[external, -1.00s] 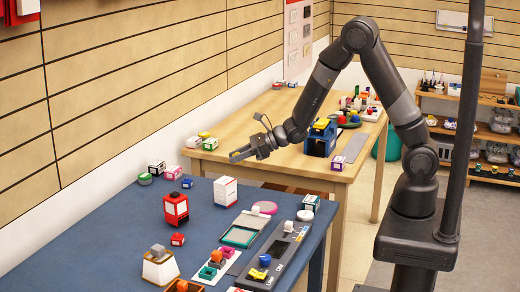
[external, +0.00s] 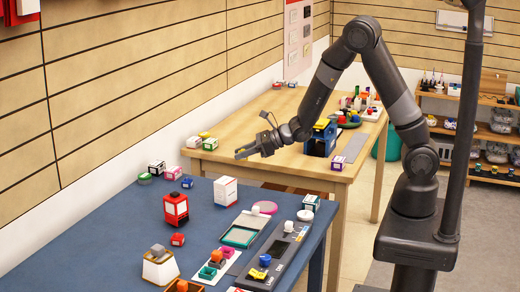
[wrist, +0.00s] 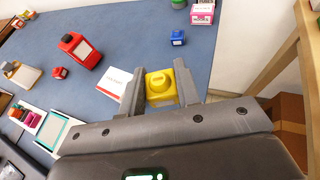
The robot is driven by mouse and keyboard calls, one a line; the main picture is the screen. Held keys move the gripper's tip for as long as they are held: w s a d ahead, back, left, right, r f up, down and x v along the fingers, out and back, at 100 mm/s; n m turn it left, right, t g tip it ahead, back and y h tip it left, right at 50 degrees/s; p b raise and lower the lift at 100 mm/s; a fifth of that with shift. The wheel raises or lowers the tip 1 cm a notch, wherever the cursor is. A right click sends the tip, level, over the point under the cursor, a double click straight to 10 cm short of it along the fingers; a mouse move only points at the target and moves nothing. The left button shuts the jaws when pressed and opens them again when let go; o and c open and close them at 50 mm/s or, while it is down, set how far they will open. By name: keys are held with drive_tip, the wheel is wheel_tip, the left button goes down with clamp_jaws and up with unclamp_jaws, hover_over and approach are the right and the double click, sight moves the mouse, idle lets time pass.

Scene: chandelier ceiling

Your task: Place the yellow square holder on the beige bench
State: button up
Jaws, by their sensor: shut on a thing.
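In the wrist view, my gripper (wrist: 162,88) is shut on the yellow square holder (wrist: 160,95), a small block with a round raised top, held between the fingertips. The holder is hard to make out in the external view now. The bench's edge (wrist: 262,62) shows at the right of the wrist view, and the blue table lies beneath the gripper.
The blue table (external: 100,235) holds a red box (external: 176,209), a white box (external: 225,190) and several small items. On the bench stand a blue and yellow device (external: 320,138), a green tray and small boxes (external: 197,141). The bench's middle-left is mostly clear.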

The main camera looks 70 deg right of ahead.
drive_tip(key=w+a+f+n+g+y, duration=0.1)
drive_tip(key=a+n+g+y, duration=0.1)
drive_tip(key=a, duration=0.7)
drive_tip(key=w+a+n+g+y, duration=0.1)
drive_tip(key=a+n+y, duration=0.15)
drive_tip(key=a, duration=0.75)
drive_tip(key=n+g+y, duration=0.3)
drive_tip(key=n+g, duration=0.1)
hover_over(182, 263)
drive_tip(key=shift+h, duration=0.25)
drive_tip(key=f, duration=0.6)
drive_tip(key=shift+d+f, duration=0.15)
drive_tip(key=shift+d, duration=0.25)
drive_tip(key=shift+a+f, duration=0.3)
drive_tip(key=shift+a, duration=0.05)
drive_tip(key=shift+f, duration=1.9)
drive_tip(key=shift+f, duration=0.2)
drive_tip(key=o, duration=1)
